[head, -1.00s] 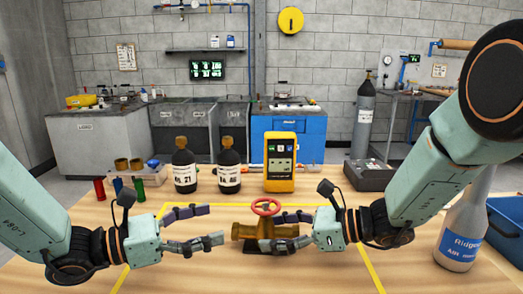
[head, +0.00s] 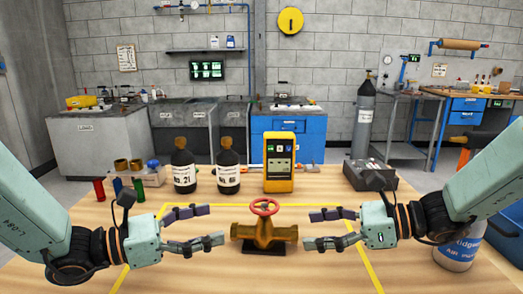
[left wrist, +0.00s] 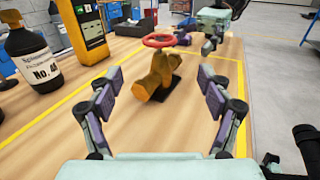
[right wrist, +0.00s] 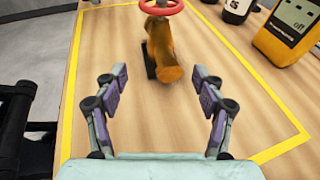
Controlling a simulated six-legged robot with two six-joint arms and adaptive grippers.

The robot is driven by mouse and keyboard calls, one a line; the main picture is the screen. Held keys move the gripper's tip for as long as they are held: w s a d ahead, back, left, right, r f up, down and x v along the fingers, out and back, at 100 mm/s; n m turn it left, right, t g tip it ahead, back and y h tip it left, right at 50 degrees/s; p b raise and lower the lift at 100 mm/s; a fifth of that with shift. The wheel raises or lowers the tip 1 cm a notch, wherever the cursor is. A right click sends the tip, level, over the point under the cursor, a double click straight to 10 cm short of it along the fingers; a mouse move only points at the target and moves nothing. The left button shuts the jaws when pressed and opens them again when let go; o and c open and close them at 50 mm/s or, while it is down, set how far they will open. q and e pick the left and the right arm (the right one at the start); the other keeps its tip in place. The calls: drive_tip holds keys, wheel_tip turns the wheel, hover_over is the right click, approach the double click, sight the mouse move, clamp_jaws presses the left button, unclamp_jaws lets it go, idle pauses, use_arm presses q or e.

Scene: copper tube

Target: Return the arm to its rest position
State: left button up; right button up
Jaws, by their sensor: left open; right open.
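My right gripper (head: 328,228) is open and empty, to the right of a brass valve (head: 264,236) with a red handwheel (head: 265,206). A gap shows between its fingertips and the valve. My left gripper (head: 201,228) is open and empty, to the left of the valve, with its fingertips apart from it. The valve stands upright on the wooden table inside the yellow outline. The left wrist view shows the valve (left wrist: 157,78) ahead between the open fingers. The right wrist view shows the valve (right wrist: 164,50) ahead, also beyond the open fingers.
Two dark bottles (head: 184,168) (head: 229,168) and a yellow meter (head: 280,160) stand behind the valve. Small coloured cylinders (head: 118,186) are at the back left. A grey-white bottle (head: 458,248) stands at the right, partly hidden by my right arm. A grey box (head: 369,178) is at the back right.

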sight(259, 205)
drive_tip(key=x, duration=1)
drive_tip(key=shift+w+a+f, duration=0.1)
drive_tip(key=shift+a+f, duration=0.05)
drive_tip(key=shift+a, duration=0.05)
use_arm(q)
drive_tip(key=shift+w+d+f, duration=0.1)
drive_tip(key=shift+w+d, duration=0.05)
drive_tip(key=shift+d, duration=0.1)
use_arm(e)
drive_tip(key=shift+w+a, duration=0.1)
drive_tip(key=shift+a, duration=0.05)
use_arm(q)
drive_tip(key=x, duration=1.1)
drive_tip(key=shift+w+d, duration=0.2)
drive_tip(key=shift+d, duration=0.05)
drive_tip(key=shift+a+m+g+h, duration=0.1)
drive_tip(key=shift+m+g+h, duration=0.4)
drive_tip(key=shift+m+g, duration=0.85)
drive_tip(key=shift+m+g+h, duration=0.3)
drive_tip(key=shift+m+g, duration=0.35)
drive_tip(key=shift+g, duration=1)
drive_tip(key=shift+s+a, duration=0.1)
drive_tip(key=shift+a, duration=0.5)
